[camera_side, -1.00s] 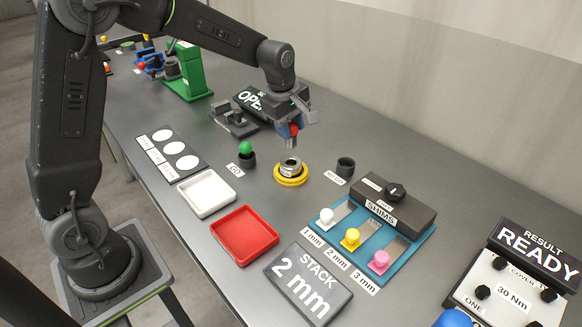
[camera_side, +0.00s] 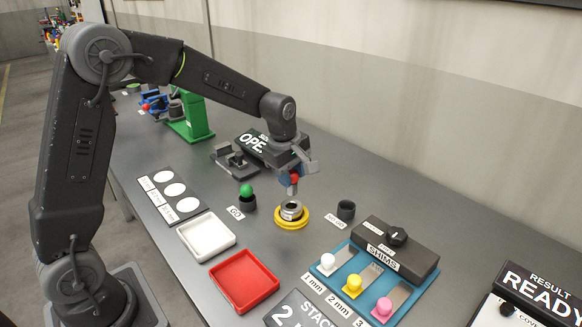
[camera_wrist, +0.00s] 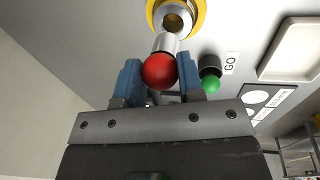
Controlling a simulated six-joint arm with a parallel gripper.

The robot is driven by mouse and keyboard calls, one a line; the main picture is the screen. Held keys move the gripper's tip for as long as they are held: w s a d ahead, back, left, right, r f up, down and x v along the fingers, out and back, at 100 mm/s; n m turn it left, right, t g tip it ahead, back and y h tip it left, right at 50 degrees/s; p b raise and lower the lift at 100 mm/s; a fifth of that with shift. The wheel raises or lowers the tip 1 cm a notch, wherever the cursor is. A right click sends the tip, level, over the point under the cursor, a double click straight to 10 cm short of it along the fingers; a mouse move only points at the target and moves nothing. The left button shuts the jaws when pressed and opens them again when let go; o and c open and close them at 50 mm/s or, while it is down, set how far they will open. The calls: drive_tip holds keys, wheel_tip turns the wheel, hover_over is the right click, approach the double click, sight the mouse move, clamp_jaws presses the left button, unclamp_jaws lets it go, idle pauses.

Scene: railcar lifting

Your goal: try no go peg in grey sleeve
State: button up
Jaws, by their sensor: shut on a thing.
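The no go peg has a red ball knob (camera_wrist: 159,71) and a grey shaft (camera_wrist: 165,43). My gripper (camera_side: 295,180) is shut on this peg, with blue fingers on both sides of the knob in the wrist view (camera_wrist: 160,78). The grey sleeve (camera_side: 291,209) stands upright in a yellow ring base (camera_side: 292,221). In the side view the peg is just above the sleeve. In the wrist view the shaft's far end overlaps the near edge of the sleeve (camera_wrist: 174,19), whose bore still shows. I cannot tell whether the tip touches it.
The dark NO-GO holder (camera_side: 346,209) right of the sleeve looks empty. A green-knobbed peg (camera_side: 246,190) stands in the GO holder to the left. White (camera_side: 206,236) and red (camera_side: 243,281) trays and the shims block (camera_side: 396,248) are nearer the camera.

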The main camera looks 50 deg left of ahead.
sight(291, 193)
drive_tip(key=shift+f, duration=1.7)
drive_tip(key=shift+f, duration=0.5)
idle(1.2)
drive_tip(key=shift+r, duration=2.8)
